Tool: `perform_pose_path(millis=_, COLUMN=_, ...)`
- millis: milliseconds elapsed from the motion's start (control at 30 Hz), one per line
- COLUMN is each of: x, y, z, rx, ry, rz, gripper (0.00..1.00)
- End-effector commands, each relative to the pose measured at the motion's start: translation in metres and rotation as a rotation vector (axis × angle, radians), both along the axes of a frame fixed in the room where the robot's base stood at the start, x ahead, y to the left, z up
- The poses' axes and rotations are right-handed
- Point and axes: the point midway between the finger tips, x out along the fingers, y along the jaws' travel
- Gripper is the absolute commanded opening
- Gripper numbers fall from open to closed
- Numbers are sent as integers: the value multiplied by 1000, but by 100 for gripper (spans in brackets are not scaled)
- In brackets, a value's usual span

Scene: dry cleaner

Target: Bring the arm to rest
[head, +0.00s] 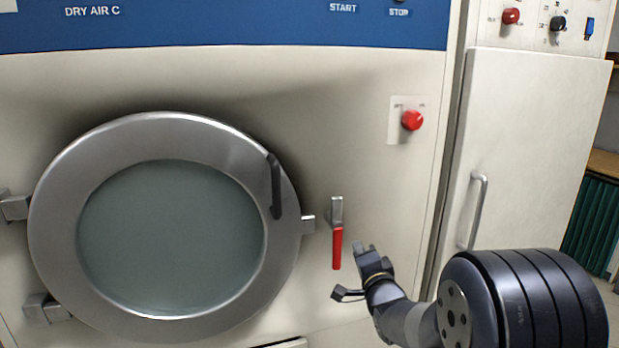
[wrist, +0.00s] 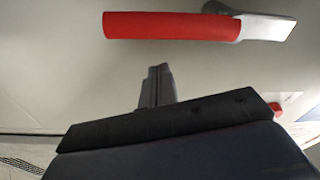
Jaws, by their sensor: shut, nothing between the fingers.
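My gripper (head: 361,247) is at the end of my arm, in front of the machine's face, just right of and slightly below the middle of the red lever handle. In the wrist view my gripper (wrist: 160,70) shows its two fingers together, with nothing between them. The lever's red grip (head: 337,249) hangs down from its metal pivot (head: 337,210). In the wrist view the red grip (wrist: 170,26) lies across the top, beyond the fingertips, with a gap between them. My arm reaches in from the lower right of the head view.
The round door (head: 55,215) of the machine is closed, with a dark handle (head: 275,186) on its right side. A red knob (head: 412,120) sits above right of the lever. A tall cabinet (head: 530,130) with a metal handle (head: 478,210) stands at the right.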

Motion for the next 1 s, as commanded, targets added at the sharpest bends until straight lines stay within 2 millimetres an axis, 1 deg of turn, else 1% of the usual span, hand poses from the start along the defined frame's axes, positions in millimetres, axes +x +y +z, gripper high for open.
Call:
perform_pose_path(millis=33, x=1, y=-6, z=7, rx=-44, ry=-11, rz=-3, gripper=0)
perform_pose_path(millis=133, x=1, y=-16, z=11, rx=-141, ry=-42, rz=-1, gripper=0)
perform_pose_path(millis=233, x=3, y=-20, z=15, rx=-234, ry=-74, rz=0, gripper=0)
perform_pose_path(millis=433, x=6, y=-29, z=28, rx=-421, ry=-135, rz=1, gripper=0)
perform_pose_path(millis=700, x=8, y=-36, z=48, rx=-671, ry=-215, rz=0, gripper=0)
perform_pose_path(millis=1000, x=9, y=-38, z=70, rx=-939, ry=-302, rz=1, gripper=0)
